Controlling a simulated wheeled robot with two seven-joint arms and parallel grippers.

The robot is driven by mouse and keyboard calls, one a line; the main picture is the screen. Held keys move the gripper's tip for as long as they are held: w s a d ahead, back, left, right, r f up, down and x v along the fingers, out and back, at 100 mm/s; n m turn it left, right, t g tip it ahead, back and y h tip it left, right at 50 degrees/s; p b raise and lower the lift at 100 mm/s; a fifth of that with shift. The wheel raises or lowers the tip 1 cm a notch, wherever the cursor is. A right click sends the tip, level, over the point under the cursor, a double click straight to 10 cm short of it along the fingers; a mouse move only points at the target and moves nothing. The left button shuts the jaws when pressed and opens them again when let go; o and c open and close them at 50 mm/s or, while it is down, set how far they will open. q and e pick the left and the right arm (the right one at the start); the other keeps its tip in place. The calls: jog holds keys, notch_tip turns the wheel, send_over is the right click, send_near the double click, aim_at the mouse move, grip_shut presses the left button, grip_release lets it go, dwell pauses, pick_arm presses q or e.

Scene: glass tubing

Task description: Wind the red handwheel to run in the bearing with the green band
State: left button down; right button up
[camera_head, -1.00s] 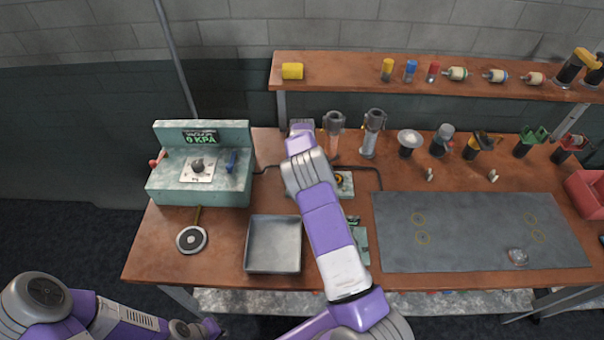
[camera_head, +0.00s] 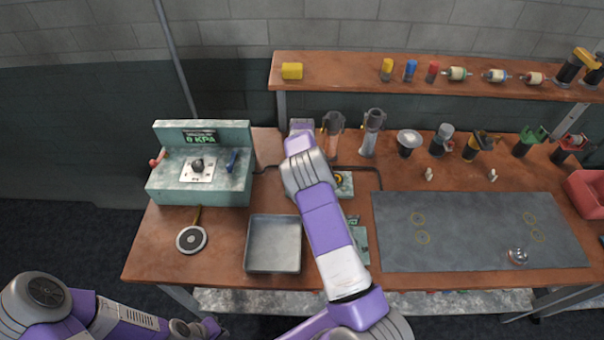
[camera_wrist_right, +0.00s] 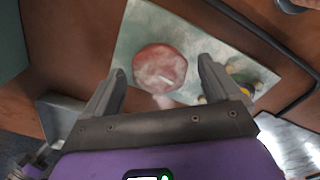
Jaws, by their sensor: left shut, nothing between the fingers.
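The red handwheel (camera_wrist_right: 160,68) shows in the right wrist view as a round red knob on a pale green plate (camera_wrist_right: 190,38). My right gripper (camera_wrist_right: 160,80) is open, with one finger on each side of the handwheel in that view. I cannot tell whether the fingers touch it. A small yellow, green and dark part (camera_wrist_right: 240,80) sits beside the right finger; I cannot tell if it is the green-banded bearing. In the head view my right arm hides the handwheel and most of its fixture (camera_head: 344,184). My left gripper (camera_head: 205,328) is shut and empty at the bottom left, away from the fixture.
A metal tray (camera_head: 273,245) lies left of my right arm. A green gauge box (camera_head: 200,165) reading 0 KPA stands at the left. A grey mat (camera_head: 470,232) covers the right side. Several holders line the table's back, below a shelf (camera_head: 350,75) with small parts.

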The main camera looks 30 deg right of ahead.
notch_tip(320, 180, up, 8)
jog(key=shift+f, duration=0.2)
dwell(0.3)
dwell(0.5)
